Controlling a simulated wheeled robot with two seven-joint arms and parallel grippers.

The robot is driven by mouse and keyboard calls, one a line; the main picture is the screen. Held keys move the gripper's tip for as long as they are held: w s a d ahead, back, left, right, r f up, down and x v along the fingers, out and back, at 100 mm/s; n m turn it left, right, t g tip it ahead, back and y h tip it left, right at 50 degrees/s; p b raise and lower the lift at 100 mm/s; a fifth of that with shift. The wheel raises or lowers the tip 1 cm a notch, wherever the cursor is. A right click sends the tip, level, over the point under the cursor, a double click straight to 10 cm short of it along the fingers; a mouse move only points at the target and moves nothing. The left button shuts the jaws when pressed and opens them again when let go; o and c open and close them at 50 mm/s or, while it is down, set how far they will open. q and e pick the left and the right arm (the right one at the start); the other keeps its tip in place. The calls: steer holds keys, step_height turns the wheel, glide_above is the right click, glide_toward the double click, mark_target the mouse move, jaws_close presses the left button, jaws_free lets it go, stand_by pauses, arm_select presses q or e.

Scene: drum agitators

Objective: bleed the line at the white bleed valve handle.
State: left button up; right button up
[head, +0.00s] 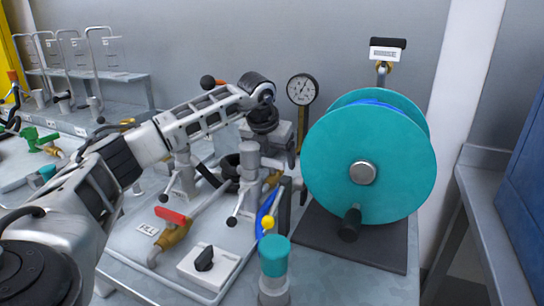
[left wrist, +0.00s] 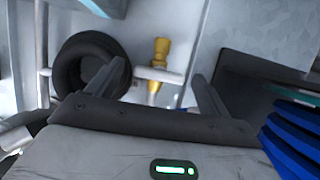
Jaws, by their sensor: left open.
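In the left wrist view a white bar-shaped handle (left wrist: 172,77) sits across a brass fitting (left wrist: 160,50), between the two spread fingers of my left gripper (left wrist: 158,74). I take it for the bleed valve handle. The fingers look apart from it, and I cannot tell how far off it is in depth. In the head view my left gripper (head: 276,138) points down beside the reel, with its fingertips hard to make out. A brass fitting (head: 272,179) shows below it; the white handle cannot be made out there. My right gripper is not in view.
A teal hose reel (head: 390,145) stands close on the right. A pressure gauge (head: 301,89) is behind the gripper. A black ring (left wrist: 85,65) lies left of the handle. A red-handled brass valve (head: 173,222), a black-knobbed box (head: 208,264) and a teal-capped cylinder (head: 273,258) stand in front.

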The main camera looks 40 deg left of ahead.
arm_select(q)
steer(key=c, duration=1)
